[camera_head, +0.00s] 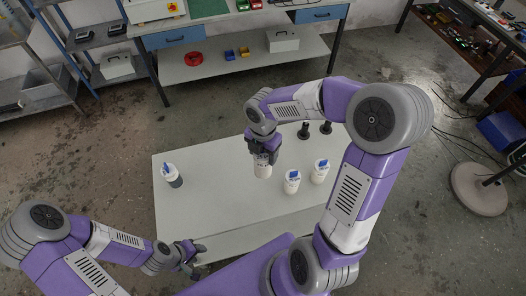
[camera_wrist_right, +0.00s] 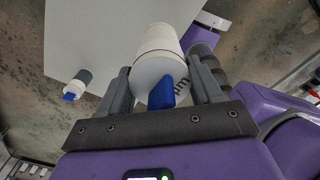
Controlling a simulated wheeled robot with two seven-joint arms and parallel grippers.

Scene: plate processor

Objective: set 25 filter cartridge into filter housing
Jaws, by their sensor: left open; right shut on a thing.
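My right gripper (camera_head: 262,153) is shut on a white filter cartridge (camera_head: 263,170), held upright over the white table. In the right wrist view, the cartridge (camera_wrist_right: 160,62) sits between the two fingers, with a blue tab on its near end and partly hidden "um" lettering. Two similar white cartridges with blue tabs, one (camera_head: 292,184) and another (camera_head: 320,174), stand to its right. A grey-bodied, white-topped unit with a blue tab (camera_head: 173,178) stands at the table's left; it also shows in the wrist view (camera_wrist_right: 78,84). It may be the filter housing. My left gripper (camera_head: 192,257) is open and empty near the front edge.
Two black upright parts, one (camera_head: 303,132) and another (camera_head: 326,128), stand on the table's far right part. The white table (camera_head: 215,205) is clear between the left unit and the held cartridge. A workbench (camera_head: 225,68) and shelves stand beyond.

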